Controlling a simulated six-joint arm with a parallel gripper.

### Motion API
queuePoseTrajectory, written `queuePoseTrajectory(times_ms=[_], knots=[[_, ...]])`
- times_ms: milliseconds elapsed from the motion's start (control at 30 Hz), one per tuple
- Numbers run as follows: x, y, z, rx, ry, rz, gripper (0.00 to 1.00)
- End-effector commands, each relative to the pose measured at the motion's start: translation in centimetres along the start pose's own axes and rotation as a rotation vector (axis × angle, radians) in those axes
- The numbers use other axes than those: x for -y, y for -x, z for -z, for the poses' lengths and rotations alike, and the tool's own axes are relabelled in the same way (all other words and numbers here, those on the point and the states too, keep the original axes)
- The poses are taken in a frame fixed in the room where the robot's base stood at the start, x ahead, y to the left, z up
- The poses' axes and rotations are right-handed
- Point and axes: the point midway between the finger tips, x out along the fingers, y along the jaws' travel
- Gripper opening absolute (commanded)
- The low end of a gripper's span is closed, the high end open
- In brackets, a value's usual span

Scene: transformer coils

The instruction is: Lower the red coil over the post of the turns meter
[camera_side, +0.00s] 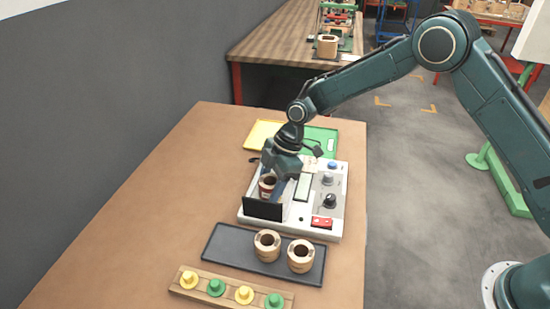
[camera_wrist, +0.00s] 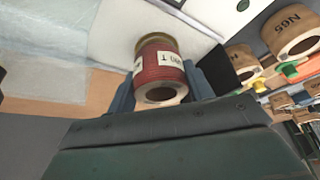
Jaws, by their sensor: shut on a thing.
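The red coil (camera_wrist: 160,63) has a white label and an open bore facing the wrist camera. My gripper (camera_wrist: 160,88) is shut on it, one finger on each side. In the side view the coil (camera_side: 267,186) is at the left part of the white turns meter (camera_side: 336,185), behind a black upright panel (camera_side: 262,209), with my gripper (camera_side: 270,177) above and around it. The panel and gripper hide part of the coil. The post is not visible, and I cannot tell whether the coil is around it or how high the coil stands.
The meter carries knobs (camera_side: 329,201) and a red switch (camera_side: 322,222). A dark tray (camera_side: 222,243) with two tan coils (camera_side: 267,246) lies in front, then a wooden strip (camera_side: 258,301) with yellow and green pegs. Yellow (camera_side: 262,133) and green (camera_side: 321,134) trays lie behind. The table's left side is clear.

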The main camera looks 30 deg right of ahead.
Motion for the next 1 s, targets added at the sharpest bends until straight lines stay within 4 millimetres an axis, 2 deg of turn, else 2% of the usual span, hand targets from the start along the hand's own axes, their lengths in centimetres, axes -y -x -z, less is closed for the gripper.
queuePoseTrajectory(times_ms=[567, 600, 700, 900, 1000], knots=[[0.0, -1.3, -0.5, -0.001, 0.0, 0.0, 0.24], [0.0, -1.3, -0.5, -0.001, 0.001, -0.001, 0.57], [0.0, -1.3, -0.5, -0.001, 0.0, -0.001, 0.77], [0.0, -1.3, -0.5, 0.0, 0.0, 0.0, 0.77], [0.0, -1.3, -0.5, 0.0, 0.0, 0.001, 0.94]])
